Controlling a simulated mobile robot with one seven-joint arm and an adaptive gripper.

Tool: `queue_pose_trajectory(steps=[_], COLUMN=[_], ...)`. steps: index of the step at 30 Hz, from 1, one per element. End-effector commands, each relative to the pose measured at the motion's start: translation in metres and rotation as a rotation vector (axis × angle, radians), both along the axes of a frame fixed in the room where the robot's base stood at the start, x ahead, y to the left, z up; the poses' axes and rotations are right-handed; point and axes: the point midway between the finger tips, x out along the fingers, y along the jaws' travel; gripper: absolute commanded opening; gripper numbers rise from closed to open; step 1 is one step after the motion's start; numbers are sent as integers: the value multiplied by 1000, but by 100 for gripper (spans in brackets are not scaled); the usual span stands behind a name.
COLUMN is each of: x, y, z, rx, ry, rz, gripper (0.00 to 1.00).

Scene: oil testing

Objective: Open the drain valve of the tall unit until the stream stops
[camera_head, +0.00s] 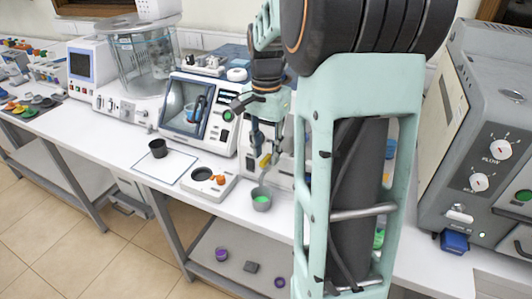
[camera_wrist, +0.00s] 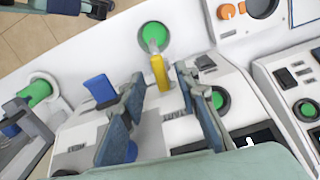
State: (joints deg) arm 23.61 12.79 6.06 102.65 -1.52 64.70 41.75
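A yellow lever (camera_wrist: 160,72) sits at a grey spout on the front of a white unit (camera_wrist: 225,72); I take it as the drain valve. It also shows in the head view (camera_head: 265,160). Below the spout, a grey cup (camera_head: 261,203) holds green liquid (camera_wrist: 155,34). I cannot make out a stream. My gripper (camera_wrist: 160,76) is open, one finger to each side of the lever in the wrist view; I see no clear contact. It also shows in the head view (camera_head: 264,142). My arm hides much of the unit in the head view.
A blue knob (camera_wrist: 100,89) is left of the gripper. Another vessel with green content (camera_wrist: 38,94) stands further left in the wrist view. A grey oven-like machine (camera_head: 485,130) stands right.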

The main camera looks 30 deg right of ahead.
Motion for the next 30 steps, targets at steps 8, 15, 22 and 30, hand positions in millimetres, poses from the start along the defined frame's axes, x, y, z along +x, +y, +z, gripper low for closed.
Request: queue_pose_trajectory(steps=[8,15,22,30], x=[0,0,0,0], y=[0,0,0,0], z=[-9,-8,-8,-7], rx=[0,1,0,0], ry=[-1,-1,-1,-1], rz=[1,1,1,80], gripper=[29,17,0,0])
